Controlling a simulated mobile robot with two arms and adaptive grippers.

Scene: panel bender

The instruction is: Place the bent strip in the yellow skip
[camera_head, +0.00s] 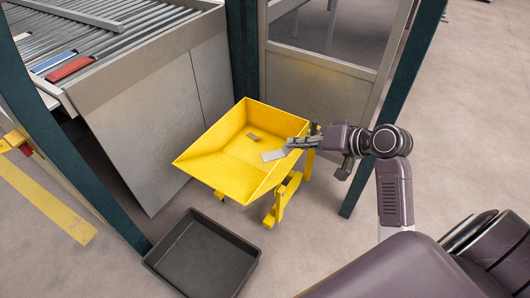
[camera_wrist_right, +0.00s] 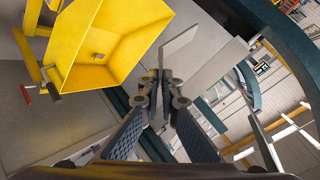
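The yellow skip (camera_head: 222,153) stands on the floor in the middle of the head view; its open top also shows in the right wrist view (camera_wrist_right: 120,50). My right gripper (camera_head: 301,143) reaches in from the right, over the skip's right rim. It is shut on the bent strip (camera_head: 273,155), a light grey metal piece that shows over the skip's opening. In the right wrist view, the strip's two angled faces (camera_wrist_right: 214,68) stick out past the fingertips (camera_wrist_right: 165,88). A small brown piece (camera_head: 253,137) lies inside the skip. My left gripper is out of view.
A black tray (camera_head: 203,256) lies on the floor in front of the skip. A grey machine (camera_head: 150,110) with a roller top stands at the left. Dark green posts (camera_head: 243,60) and a fence panel (camera_head: 320,95) stand behind the skip. Floor at the right is open.

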